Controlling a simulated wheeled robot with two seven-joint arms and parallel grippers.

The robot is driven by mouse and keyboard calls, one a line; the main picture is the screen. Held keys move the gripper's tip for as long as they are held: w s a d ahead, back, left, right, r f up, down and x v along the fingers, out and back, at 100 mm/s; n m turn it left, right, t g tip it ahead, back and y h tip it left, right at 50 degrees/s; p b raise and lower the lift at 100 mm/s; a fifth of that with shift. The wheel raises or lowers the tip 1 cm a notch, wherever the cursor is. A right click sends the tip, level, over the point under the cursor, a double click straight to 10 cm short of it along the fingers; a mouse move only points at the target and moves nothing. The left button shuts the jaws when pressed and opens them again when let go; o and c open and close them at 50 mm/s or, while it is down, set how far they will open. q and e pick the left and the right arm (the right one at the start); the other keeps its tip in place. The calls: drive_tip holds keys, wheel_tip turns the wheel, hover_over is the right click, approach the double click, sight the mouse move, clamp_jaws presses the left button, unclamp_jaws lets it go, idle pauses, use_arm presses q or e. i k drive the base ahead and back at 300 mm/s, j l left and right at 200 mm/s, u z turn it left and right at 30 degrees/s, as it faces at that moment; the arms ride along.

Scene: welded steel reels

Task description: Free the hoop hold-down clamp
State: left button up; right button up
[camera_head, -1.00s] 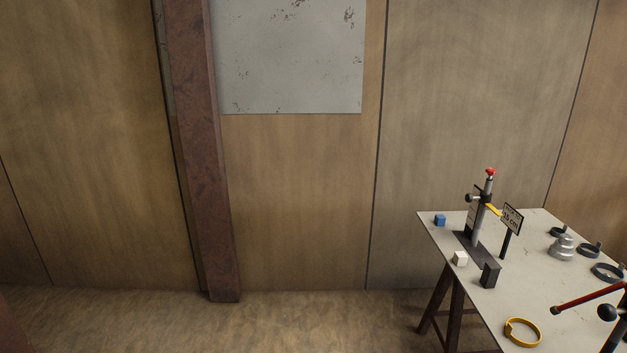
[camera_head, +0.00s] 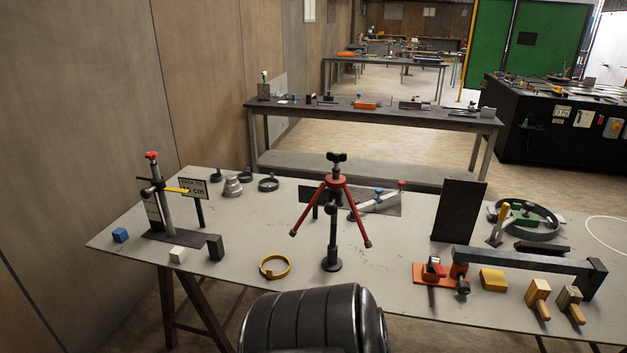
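A dark hoop (camera_head: 556,221) lies on the right part of the table, with a green part (camera_head: 519,211) at its left side. A hold-down clamp with an upright yellow handle (camera_head: 502,221) and a grey metal base (camera_head: 494,242) stands at the hoop's front left edge. It looks like the hoop's clamp, but at this size I cannot tell whether its arm presses on the hoop. Neither of my grippers is in view.
The table (camera_head: 370,278) also carries a red tripod stand (camera_head: 333,200), a dark upright plate (camera_head: 459,210), a long dark bar clamp (camera_head: 525,262), a yellow block (camera_head: 493,279), wooden-handled blocks (camera_head: 538,292) and a yellow ring (camera_head: 274,266). A gauge post (camera_head: 163,197) stands left.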

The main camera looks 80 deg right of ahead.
sight(502, 217)
drive_tip(key=z, duration=1.9)
